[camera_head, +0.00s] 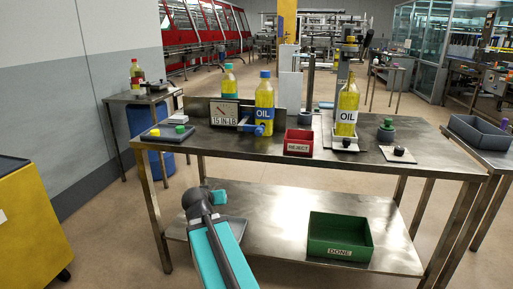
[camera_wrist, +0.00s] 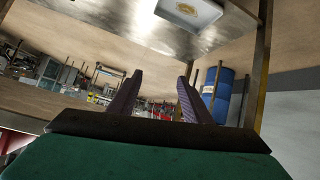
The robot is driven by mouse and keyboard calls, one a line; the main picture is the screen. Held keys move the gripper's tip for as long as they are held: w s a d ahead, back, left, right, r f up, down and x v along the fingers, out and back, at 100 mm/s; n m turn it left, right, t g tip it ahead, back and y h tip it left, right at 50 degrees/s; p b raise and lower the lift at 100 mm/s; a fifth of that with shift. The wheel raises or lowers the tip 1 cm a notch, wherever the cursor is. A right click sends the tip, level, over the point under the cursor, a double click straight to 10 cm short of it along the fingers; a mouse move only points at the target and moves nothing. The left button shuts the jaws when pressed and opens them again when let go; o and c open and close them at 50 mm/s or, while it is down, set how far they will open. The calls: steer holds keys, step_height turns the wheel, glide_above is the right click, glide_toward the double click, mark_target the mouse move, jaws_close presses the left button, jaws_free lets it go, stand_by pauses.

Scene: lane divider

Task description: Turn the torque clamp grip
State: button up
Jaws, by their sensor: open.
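The torque gauge (camera_head: 223,113), marked 15 IN-LB, stands at the back left of the steel bench. A blue clamp part (camera_head: 246,122) runs from it to the foot of an oil bottle (camera_head: 264,100) with a blue cap. A small blue knob-like end (camera_head: 259,130), perhaps the grip, shows in front of that bottle. My gripper is in front of the bench, below the bench top and apart from the clamp. In the wrist view my gripper (camera_wrist: 160,78) is open, with nothing between its two dark fingers. The clamp is not visible there.
A green DONE bin (camera_head: 340,236) is on the lower shelf. Bench front between tray and REJECT bin is clear.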

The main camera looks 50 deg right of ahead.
steer(key=s+d+r+m+t+h+b, duration=0.1)
steer(key=s+d+r+m+h+b, duration=0.1)
steer(key=r+b, duration=0.4)
steer(key=s+d+r+m+t+h+b, duration=0.1)
steer(key=s+d+r+h+b, duration=0.3)
steer(key=r, duration=1)
steer(key=s+d+m+b, duration=0.1)
steer(key=s+d+b, duration=0.2)
steer(key=shift+d+m+t+h, duration=0.15)
steer(key=shift+m+t+h, duration=0.15)
steer(key=shift+w+d+r+p, duration=0.1)
steer(key=shift+d+r+p, duration=0.1)
steer(key=shift+p, duration=0.2)
steer(key=p+x, duration=0.3)
steer(key=p, duration=0.3)
steer(key=shift+w+d+p, duration=0.2)
steer(key=shift+d+p, duration=0.1)
steer(key=shift+d, duration=0.05)
steer(key=d+p, duration=0.1)
steer(key=p, duration=0.2)
steer(key=shift+w, duration=0.3)
